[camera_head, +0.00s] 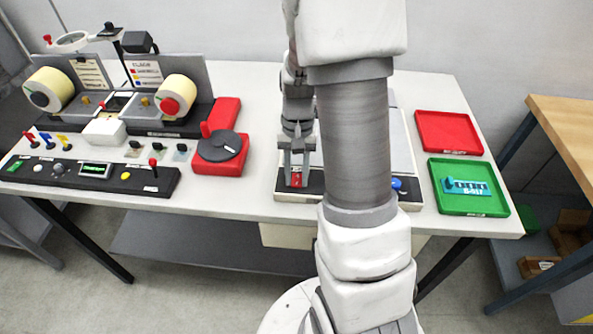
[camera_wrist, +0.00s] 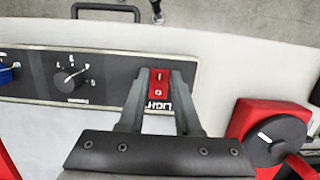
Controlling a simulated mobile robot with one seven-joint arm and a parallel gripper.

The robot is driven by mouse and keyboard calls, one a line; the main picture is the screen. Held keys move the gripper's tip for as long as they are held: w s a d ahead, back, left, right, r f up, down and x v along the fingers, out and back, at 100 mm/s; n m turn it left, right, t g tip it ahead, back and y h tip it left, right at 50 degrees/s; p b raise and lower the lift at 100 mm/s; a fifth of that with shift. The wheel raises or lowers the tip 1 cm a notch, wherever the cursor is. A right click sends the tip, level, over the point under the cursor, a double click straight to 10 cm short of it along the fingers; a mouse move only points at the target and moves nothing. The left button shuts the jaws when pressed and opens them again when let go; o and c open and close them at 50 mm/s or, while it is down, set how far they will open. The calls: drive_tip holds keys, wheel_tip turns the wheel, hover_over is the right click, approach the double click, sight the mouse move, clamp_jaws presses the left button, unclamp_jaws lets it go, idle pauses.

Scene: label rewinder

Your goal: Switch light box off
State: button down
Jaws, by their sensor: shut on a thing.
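The light box (camera_head: 405,135) is a pale panel on the table, mostly hidden behind my arm in the head view. Its dark front strip (camera_wrist: 110,80) carries a red rocker switch (camera_wrist: 159,83) beside the letters LIGHT, marked I and O. The switch also shows in the head view (camera_head: 296,180). My gripper (camera_head: 296,178) points down at the switch. In the wrist view its fingers (camera_wrist: 159,85) stand on either side of the red switch, close against it. Which side of the rocker is pressed I cannot tell.
A black dial (camera_wrist: 70,78) and a blue knob (camera_wrist: 8,73) sit on the same strip. A red base with a dark disc (camera_head: 219,147) stands left of the light box. Red (camera_head: 448,114) and green (camera_head: 500,206) trays lie to the right. The rewinder (camera_head: 110,100) is at the left.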

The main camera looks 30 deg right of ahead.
drive_tip(key=shift+w+g, duration=0.1)
drive_tip(key=shift+g, duration=0.2)
drive_tip(key=c, duration=0.6)
unclamp_jaws()
drive_tip(key=shift+r, duration=0.1)
drive_tip(key=p+v, duration=0.1)
drive_tip(key=v, duration=1.6)
drive_tip(key=shift+d, duration=0.4)
drive_tip(key=shift+w+r, duration=0.1)
drive_tip(key=s+a+r+n+t, duration=0.3)
drive_tip(key=s+a+t, duration=0.1)
drive_tip(key=s+a, duration=0.2)
drive_tip(key=s+a+r+n+t+h, duration=0.1)
drive_tip(key=s+a+r+n+t, duration=0.2)
drive_tip(key=s+a, duration=0.3)
drive_tip(key=s+r+t, duration=0.1)
drive_tip(key=s, duration=0.2)
drive_tip(key=shift+s+a+n, duration=0.3)
drive_tip(key=shift+a+n, duration=0.1)
